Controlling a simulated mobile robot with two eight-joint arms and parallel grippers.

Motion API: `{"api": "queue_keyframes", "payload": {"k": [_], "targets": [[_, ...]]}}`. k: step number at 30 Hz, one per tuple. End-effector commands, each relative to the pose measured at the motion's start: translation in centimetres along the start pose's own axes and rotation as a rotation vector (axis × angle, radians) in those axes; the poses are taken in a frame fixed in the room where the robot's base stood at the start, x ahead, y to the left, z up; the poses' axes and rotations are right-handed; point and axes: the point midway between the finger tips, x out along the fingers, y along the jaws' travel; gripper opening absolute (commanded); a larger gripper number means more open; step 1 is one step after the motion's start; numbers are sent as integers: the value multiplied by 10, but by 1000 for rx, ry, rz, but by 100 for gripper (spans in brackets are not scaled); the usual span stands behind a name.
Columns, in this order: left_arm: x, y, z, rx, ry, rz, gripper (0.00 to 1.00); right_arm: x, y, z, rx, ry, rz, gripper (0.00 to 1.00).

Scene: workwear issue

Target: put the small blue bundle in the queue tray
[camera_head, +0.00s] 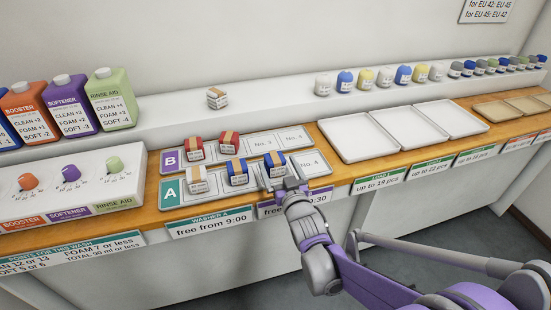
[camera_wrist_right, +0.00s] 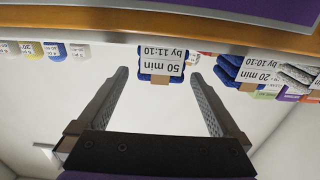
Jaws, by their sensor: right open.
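A small blue bundle (camera_head: 275,162) with a tan band sits in row A of the queue tray (camera_head: 318,168), in the place left of No. 4. It also shows in the right wrist view (camera_wrist_right: 162,62), its label reading "50 min by 11:10". My right gripper (camera_head: 283,177) is open, its fingers pointing at this bundle. In the wrist view the bundle shows between the two fingertips; whether they touch it, I cannot tell. A larger blue bundle (camera_head: 237,171) and a white bundle (camera_head: 197,182) sit further left in row A. My left gripper is out of view.
Two red bundles (camera_head: 229,142) stand in row B, with No. 3 and No. 4 bare. A white bundle (camera_head: 217,98) is on the shelf behind. Empty white load trays (camera_head: 407,127) lie to the right. Bottles (camera_head: 109,98) and a knob panel (camera_head: 70,180) are at left.

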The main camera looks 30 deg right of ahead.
Motion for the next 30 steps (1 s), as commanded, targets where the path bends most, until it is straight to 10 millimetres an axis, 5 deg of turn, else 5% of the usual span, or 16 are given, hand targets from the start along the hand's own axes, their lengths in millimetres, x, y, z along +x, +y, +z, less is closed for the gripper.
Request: {"api": "queue_keyframes", "payload": {"k": [9, 20, 26, 30], "targets": [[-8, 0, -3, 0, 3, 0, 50, -65, 0, -1, -1, 0, 0, 100], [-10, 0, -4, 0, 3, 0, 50, -84, -2, 3, -1, -24, -1, 100], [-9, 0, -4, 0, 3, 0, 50, -118, -30, 47, -12, -347, -33, 100], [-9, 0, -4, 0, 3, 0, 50, -181, -55, 90, -50, -687, -94, 100]]}}
